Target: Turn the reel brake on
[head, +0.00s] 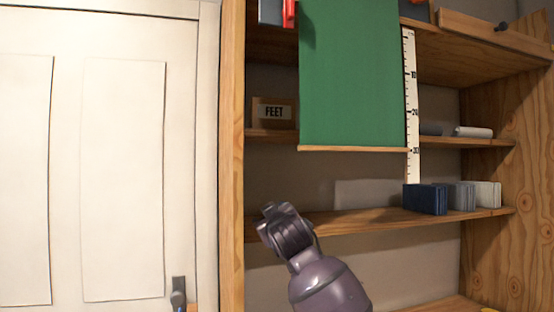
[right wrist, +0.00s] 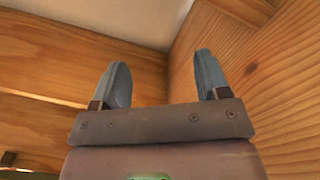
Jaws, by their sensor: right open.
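A green sheet (head: 352,75) hangs at the top of the shelf unit, with a wooden bar (head: 350,149) along its lower edge. A red part (head: 289,13) shows at its upper left, cut by the top edge of the head view. Another red bit shows at its upper right. The reel is above the frame, and I cannot make out its brake. My right gripper (right wrist: 162,72) is open and empty in the right wrist view, its blue-grey fingers apart near a corner of wooden boards. My left gripper is not identifiable in either view.
A white ruler (head: 411,110) hangs beside the sheet. A white door (head: 110,150) is at left.

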